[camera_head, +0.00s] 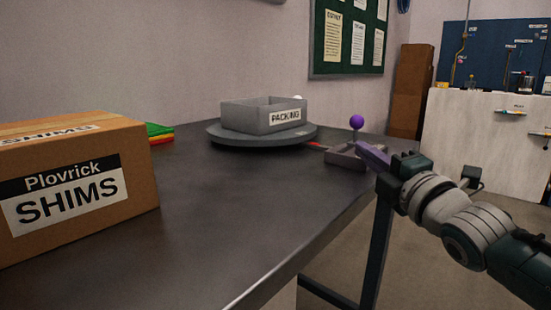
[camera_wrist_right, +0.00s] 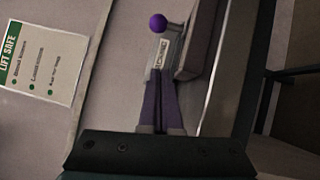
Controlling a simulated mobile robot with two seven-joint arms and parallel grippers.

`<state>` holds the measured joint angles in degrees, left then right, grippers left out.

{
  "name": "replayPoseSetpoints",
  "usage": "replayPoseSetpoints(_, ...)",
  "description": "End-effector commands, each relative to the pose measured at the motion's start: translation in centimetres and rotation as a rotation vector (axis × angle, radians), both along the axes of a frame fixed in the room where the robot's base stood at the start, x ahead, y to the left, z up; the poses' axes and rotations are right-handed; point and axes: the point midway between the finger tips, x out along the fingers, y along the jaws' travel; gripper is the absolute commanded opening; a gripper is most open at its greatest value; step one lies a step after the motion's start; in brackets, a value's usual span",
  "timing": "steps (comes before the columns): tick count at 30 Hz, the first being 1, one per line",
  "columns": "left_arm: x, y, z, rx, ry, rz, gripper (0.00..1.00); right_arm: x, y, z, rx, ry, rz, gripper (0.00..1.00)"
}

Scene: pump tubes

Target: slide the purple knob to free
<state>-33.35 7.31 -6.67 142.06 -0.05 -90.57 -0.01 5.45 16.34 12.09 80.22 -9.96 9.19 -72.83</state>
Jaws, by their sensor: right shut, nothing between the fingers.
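The purple knob (camera_head: 356,122) stands on a thin stalk over a low grey box (camera_head: 345,155) near the table's right edge. In the right wrist view the purple knob (camera_wrist_right: 158,23) is ahead of the fingertips, near a small white label (camera_wrist_right: 161,53) whose text I cannot read. My right gripper (camera_head: 366,151) reaches in from the right, with its purple fingers close to the box and below the knob. In the wrist view the right gripper (camera_wrist_right: 161,78) is shut, with nothing held. Its fingers appear apart from the knob. My left gripper is not in view.
A grey PACKING bin (camera_head: 250,118) sits on a round grey turntable (camera_head: 225,137) at the table's back. A cardboard SHIMS box (camera_head: 130,175) stands at left, with coloured sheets (camera_head: 158,130) behind it. The dark table's (camera_head: 235,200) middle is clear.

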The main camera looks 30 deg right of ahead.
Motion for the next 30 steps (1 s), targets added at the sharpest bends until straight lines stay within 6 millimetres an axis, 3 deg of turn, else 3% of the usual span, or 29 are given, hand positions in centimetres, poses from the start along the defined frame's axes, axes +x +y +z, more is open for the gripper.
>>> replayPoseSetpoints(3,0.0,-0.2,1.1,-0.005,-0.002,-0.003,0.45,-2.5,0.4,-0.1,0.001,0.003,-0.001,0.0)
replayPoseSetpoints(10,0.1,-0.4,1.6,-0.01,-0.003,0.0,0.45,-5.4,1.0,-0.6,0.0,0.0,-0.001,0.0)
replayPoseSetpoints(30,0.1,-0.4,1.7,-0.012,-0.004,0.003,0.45,-6.0,1.1,-0.7,-0.001,-0.001,-0.001,0.0)
